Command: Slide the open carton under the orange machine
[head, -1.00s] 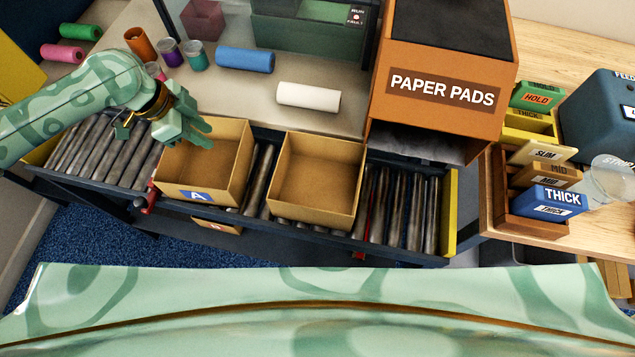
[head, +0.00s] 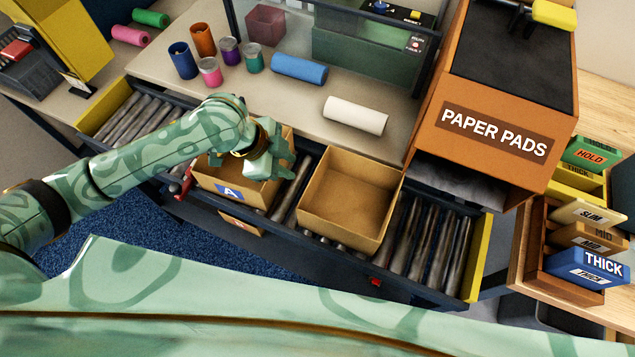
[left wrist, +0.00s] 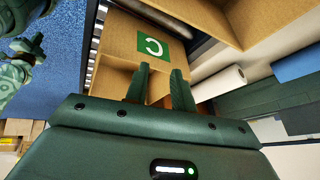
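Two open, empty cartons stand on the roller conveyor: carton A (head: 210,181) with a blue label, and the carton to its right (head: 350,196), just left of the orange machine (head: 495,132) marked PAPER PADS. The space under the machine is dark. My left gripper (head: 284,160) is over the right part of carton A, near the gap between the cartons. In the left wrist view its fingers (left wrist: 158,74) are apart with nothing clearly held, in front of a cardboard panel (left wrist: 122,36) with a green C label. Contact cannot be told. My right gripper is outside the head view.
Bare rollers (head: 433,240) lie right of the right carton, ending at a yellow end plate (head: 480,262). A rack of labelled blocks (head: 590,268) stands at the right.

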